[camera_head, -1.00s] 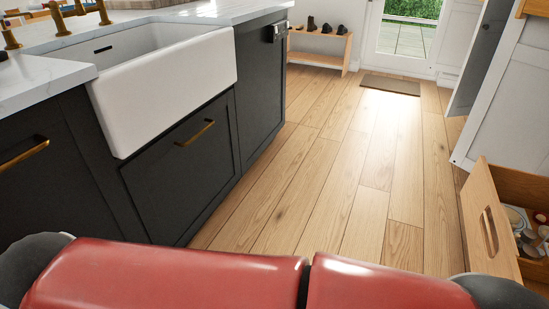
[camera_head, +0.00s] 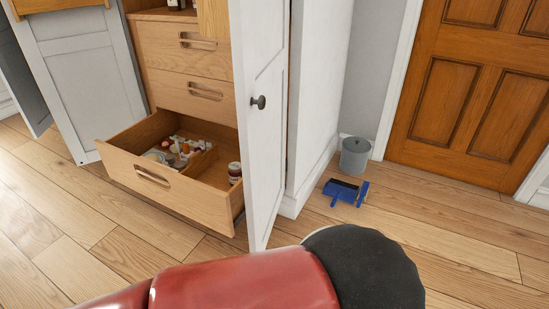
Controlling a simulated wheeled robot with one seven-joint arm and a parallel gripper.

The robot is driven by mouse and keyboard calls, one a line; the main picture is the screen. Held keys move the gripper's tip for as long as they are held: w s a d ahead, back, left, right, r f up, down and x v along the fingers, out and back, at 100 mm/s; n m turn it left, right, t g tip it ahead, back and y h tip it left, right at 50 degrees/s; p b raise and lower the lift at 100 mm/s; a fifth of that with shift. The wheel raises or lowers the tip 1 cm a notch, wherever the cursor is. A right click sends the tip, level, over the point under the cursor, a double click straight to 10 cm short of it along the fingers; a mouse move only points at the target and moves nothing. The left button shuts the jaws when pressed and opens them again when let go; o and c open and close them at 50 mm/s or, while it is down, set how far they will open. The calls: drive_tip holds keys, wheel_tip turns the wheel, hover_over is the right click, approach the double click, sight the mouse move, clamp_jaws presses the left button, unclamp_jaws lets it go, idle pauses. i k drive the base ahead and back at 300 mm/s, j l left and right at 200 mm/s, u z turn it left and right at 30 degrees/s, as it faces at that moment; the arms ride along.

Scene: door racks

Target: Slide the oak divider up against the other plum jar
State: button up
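The open oak drawer (camera_head: 135,182) is pulled out low in the cabinet at the left. Inside it, a thin wooden piece that looks like the oak divider (camera_head: 200,162) stands beside a group of small jars and bottles (camera_head: 180,146) on its left. A single jar with a dark reddish body and pale lid (camera_head: 235,172) stands apart at the drawer's right side, with bare drawer floor between it and the divider. It may be a plum jar; the other jars are too small to tell apart.
A white cabinet door (camera_head: 265,120) stands open just right of the drawer. Two shut drawers (camera_head: 190,72) sit above. A blue dustpan (camera_head: 346,191) and a grey bucket (camera_head: 355,156) are on the floor by the wooden door (camera_head: 470,90). The floor before the drawer is clear.

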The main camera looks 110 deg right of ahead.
sight(199, 162)
drive_tip(key=z, duration=3.1)
drive_tip(key=i+j, duration=0.15)
drive_tip(key=i, duration=0.35)
drive_tip(key=i+j, duration=0.15)
drive_tip(key=i, duration=0.35)
drive_tip(key=i+j+u, duration=0.1)
drive_tip(key=i, duration=0.4)
